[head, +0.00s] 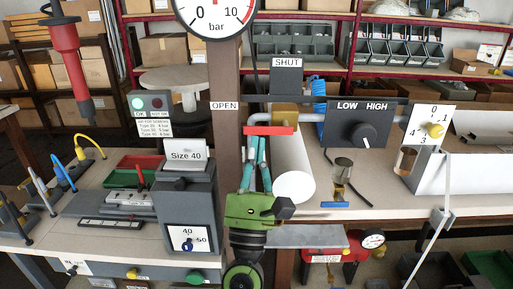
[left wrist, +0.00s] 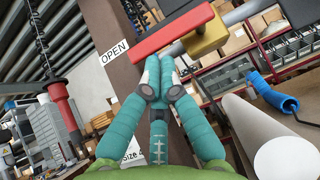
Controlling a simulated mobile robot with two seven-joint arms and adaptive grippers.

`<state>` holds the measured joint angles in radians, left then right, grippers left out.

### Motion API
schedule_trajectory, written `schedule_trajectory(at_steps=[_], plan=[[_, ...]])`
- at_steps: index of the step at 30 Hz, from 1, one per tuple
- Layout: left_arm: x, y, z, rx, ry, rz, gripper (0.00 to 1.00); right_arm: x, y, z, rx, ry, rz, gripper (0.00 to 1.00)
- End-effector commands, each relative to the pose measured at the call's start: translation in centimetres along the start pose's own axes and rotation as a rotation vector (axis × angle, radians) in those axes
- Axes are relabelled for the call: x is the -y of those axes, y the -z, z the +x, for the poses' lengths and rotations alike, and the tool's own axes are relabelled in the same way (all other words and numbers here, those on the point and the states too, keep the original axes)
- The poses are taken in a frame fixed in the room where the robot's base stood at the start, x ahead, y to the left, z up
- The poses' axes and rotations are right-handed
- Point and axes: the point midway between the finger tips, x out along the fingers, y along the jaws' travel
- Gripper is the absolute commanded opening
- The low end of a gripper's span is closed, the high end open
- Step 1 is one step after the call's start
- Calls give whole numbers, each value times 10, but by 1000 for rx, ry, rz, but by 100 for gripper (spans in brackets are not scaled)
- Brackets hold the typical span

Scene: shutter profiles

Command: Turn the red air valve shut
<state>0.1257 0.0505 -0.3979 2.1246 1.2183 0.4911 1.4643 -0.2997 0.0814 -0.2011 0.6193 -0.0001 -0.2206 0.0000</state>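The red air valve handle (head: 270,131) lies level on a brass-coloured valve body (head: 286,113), its free end towards the OPEN label (head: 224,106). The SHUT label (head: 287,62) is above the valve. My left gripper (head: 256,140) points up just below the handle. In the left wrist view the fingertips (left wrist: 160,65) of its teal fingers are together with nothing seen between them. The red handle (left wrist: 172,30) is just beyond the tips; I cannot tell whether they touch. My right gripper is not in view.
A brown post (head: 226,150) stands left of the valve, under a pressure gauge (head: 215,14). A white roll (head: 293,180) lies right of my gripper. A LOW/HIGH knob box (head: 358,123) is further right. A grey Size 40 box (head: 186,205) stands at left.

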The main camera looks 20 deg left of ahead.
Motion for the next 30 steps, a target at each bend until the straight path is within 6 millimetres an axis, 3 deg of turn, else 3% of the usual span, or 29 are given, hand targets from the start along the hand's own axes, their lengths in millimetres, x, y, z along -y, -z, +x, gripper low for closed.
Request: schedule_trajectory(at_steps=[11,24,30], plan=[[-5,-7,7,1,72,76,0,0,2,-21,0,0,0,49],[-16,-25,25,0,325,327,0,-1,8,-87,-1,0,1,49],[-15,-32,31,2,402,402,0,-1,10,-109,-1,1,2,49]])
